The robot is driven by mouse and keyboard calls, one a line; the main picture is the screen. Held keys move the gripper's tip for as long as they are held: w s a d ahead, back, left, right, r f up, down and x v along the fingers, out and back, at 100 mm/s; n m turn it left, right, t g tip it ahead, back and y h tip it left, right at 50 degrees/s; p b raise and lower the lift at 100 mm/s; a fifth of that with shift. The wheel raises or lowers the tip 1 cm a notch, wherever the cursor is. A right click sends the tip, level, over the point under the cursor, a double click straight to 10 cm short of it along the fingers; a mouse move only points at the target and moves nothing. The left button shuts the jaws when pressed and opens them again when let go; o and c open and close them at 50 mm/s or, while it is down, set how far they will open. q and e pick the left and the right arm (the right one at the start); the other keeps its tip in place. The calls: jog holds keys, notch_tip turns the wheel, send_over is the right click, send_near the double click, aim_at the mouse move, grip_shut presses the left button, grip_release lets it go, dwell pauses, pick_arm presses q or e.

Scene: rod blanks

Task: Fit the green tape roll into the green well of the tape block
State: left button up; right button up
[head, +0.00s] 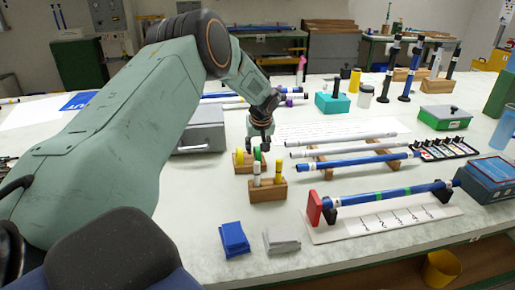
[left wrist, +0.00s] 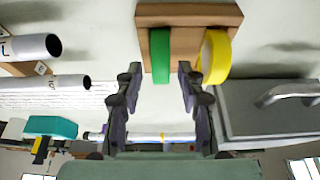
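The tape block (left wrist: 190,14) is wooden and shows at the top of the left wrist view. The green tape roll (left wrist: 160,55) stands on edge at the block, beside a yellow roll (left wrist: 215,57). I cannot tell how deep the green roll sits, and no green well shows. My left gripper (left wrist: 160,72) is open, its fingers either side of the green roll with a gap on both sides. In the head view my left gripper (head: 261,145) is just above the block (head: 243,168) and green roll (head: 258,154). My right gripper is not in view.
A wooden holder with upright markers (head: 268,189) stands just in front of the block. A grey case (head: 203,130) is to its left and pale tubes (head: 340,141) to its right. Blue pads (head: 234,238) lie nearer. The table's front left is mostly clear.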

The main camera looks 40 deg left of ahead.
pick_arm(q)
jog(key=p+v, duration=0.1)
jog(key=v, duration=1)
jog(key=shift+r, duration=0.25)
jog(key=shift+s+d, duration=0.1)
jog(key=shift+p, duration=0.3)
